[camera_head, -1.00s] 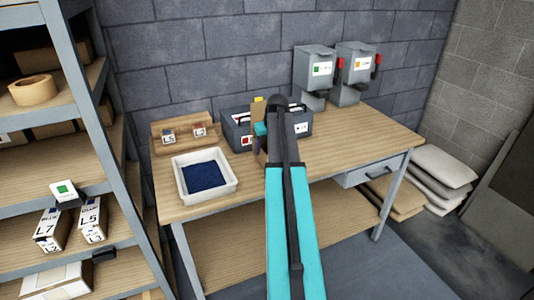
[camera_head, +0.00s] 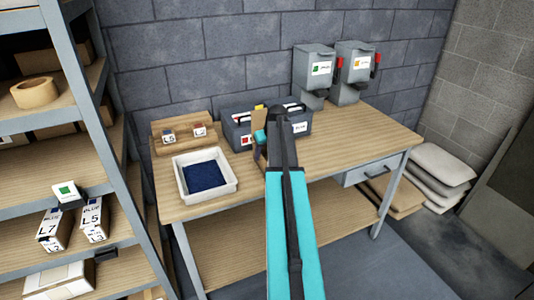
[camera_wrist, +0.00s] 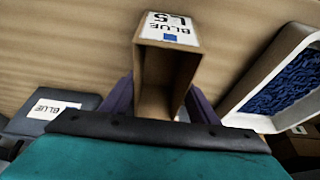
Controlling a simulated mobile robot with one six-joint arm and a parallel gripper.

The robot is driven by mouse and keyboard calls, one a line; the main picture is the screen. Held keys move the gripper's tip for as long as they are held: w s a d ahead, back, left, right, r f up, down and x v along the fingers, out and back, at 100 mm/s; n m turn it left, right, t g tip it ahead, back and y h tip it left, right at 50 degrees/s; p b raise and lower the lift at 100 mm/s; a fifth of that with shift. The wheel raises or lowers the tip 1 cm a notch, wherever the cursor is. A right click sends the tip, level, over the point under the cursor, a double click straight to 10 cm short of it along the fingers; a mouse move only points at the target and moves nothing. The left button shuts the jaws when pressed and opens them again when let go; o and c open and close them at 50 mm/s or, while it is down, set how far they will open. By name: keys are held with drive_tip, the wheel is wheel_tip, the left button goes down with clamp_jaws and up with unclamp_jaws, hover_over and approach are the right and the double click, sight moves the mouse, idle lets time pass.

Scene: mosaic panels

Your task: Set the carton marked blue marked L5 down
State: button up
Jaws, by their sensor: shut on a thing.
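The carton marked BLUE L5 (camera_wrist: 170,55) is open brown cardboard with a white label and a small blue square; its label reads upside down in the wrist view. My gripper (camera_wrist: 160,97) is shut on it, with a dark purple finger on each side. Wooden bench top (camera_wrist: 60,45) shows behind and around the carton. I cannot tell whether its base touches the wood. In the head view my arm hides most of the carton and gripper; a brown sliver of carton (camera_head: 258,158) shows at the arm's left.
A white tray of blue pieces (camera_head: 233,185) stands left of my arm on the bench. A grey bin with a BLUE label (camera_head: 238,134) is behind. Two grey dispensers (camera_head: 315,70) (camera_head: 350,75) stand at the back. The bench's right is clear.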

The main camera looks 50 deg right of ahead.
drive_tip(key=o, duration=1.7)
drive_tip(key=shift+r, duration=0.2)
drive_tip(key=b+v, duration=0.2)
drive_tip(key=v, duration=1)
drive_tip(key=shift+b, duration=0.3)
drive_tip(key=shift+f, duration=0.1)
